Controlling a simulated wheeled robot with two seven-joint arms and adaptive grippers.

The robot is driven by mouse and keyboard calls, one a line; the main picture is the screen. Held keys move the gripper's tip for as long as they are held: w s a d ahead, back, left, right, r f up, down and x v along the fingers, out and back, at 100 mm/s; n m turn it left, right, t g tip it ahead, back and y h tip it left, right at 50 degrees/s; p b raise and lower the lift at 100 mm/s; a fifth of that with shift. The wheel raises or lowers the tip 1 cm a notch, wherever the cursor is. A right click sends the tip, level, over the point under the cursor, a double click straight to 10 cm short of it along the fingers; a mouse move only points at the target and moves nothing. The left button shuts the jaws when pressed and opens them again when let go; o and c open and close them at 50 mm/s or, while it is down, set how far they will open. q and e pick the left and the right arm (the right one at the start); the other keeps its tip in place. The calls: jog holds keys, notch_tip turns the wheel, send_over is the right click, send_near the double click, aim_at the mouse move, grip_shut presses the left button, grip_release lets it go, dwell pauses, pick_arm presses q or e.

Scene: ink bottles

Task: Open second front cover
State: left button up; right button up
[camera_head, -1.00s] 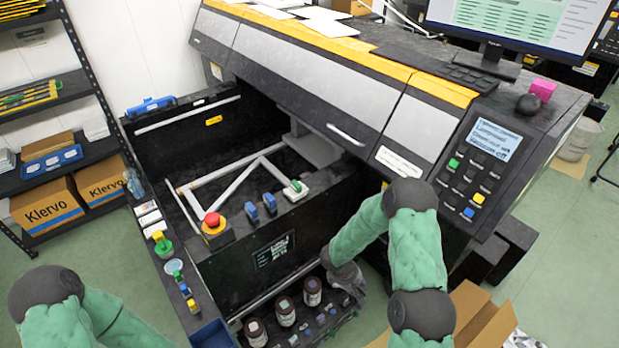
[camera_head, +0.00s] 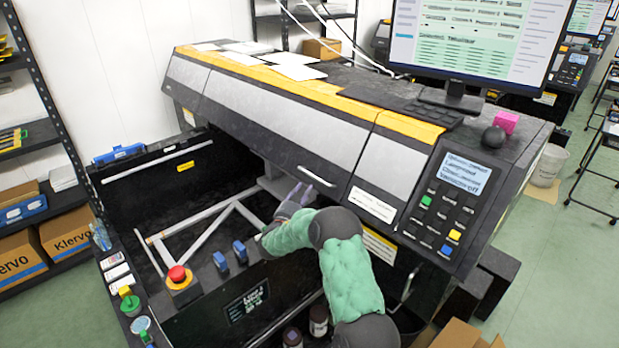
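The printer's wide grey front cover (camera_head: 272,112) is down and shut, with a white bar handle (camera_head: 317,177) on its lower right edge. A smaller grey panel (camera_head: 185,78) is at its left end. My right arm, in a green sleeve, reaches up from the lower right. My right gripper (camera_head: 291,200) is just below and left of the handle, and I see a gap between them. The fingers are small and partly overlapped, so I cannot tell whether they are open or shut. My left gripper is out of view.
A control panel (camera_head: 452,205) with a screen is right of the cover. A red stop button (camera_head: 177,274) and blue clips (camera_head: 240,251) sit along the front bed. Ink bottles (camera_head: 318,321) stand below. A monitor (camera_head: 478,40) and papers lie on top.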

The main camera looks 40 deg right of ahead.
aim_at(313, 177)
jog(key=x, duration=0.8)
jog(key=shift+d+b, duration=0.25)
jog(key=shift+b, duration=0.15)
grip_shut()
